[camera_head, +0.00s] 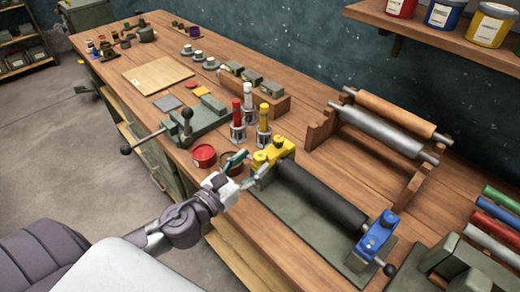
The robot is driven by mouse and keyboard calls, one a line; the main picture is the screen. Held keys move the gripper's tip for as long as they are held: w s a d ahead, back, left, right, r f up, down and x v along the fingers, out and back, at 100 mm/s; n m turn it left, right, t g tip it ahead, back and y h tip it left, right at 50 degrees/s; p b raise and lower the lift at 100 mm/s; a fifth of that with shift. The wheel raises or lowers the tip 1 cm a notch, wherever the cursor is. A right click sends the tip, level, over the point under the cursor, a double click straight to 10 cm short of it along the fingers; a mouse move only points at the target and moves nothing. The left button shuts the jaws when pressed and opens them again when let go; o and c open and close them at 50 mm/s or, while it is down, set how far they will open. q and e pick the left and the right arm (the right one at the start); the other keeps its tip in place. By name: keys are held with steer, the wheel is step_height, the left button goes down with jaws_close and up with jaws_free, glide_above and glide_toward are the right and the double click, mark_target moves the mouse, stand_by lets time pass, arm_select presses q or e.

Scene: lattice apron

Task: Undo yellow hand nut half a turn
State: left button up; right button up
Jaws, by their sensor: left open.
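The yellow hand nut (260,157) shows as a yellow knob on the near side of a yellow end block (268,153). A second yellow knob (279,141) sits behind it. The block holds the far-left end of a black roller (322,199), and a blue end block (374,236) holds the other end. My left gripper (245,168) is open, just left of the yellow block, with its greenish fingertips close to the near knob. I cannot tell whether a finger touches it. My right gripper is not in view.
A red tin (204,156) stands left of the gripper. Red and yellow upright handles (237,122) stand behind it. A grey clamp device (187,122) is farther left. A wooden rack with rollers (385,128) stands at the back right. Bare wood (300,110) lies between.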

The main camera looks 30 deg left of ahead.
mark_target(260, 156)
arm_select(q)
steer(key=shift+w+d+p, duration=0.25)
steer(key=shift+w, duration=0.7)
steer(key=shift+w+d+p, duration=0.2)
steer(key=shift+w, duration=0.75)
jaws_close()
steer(key=shift+r+n+y+p, duration=0.15)
steer(key=shift+n+y+p, duration=0.95)
steer(key=shift+y, duration=0.6)
steer(key=n+y, duration=0.2)
steer(key=y, duration=0.1)
steer(key=shift+p, duration=0.4)
steer(key=shift+n+y, duration=0.9)
steer(key=shift+y, duration=0.4)
steer(key=shift+g+y, duration=0.3)
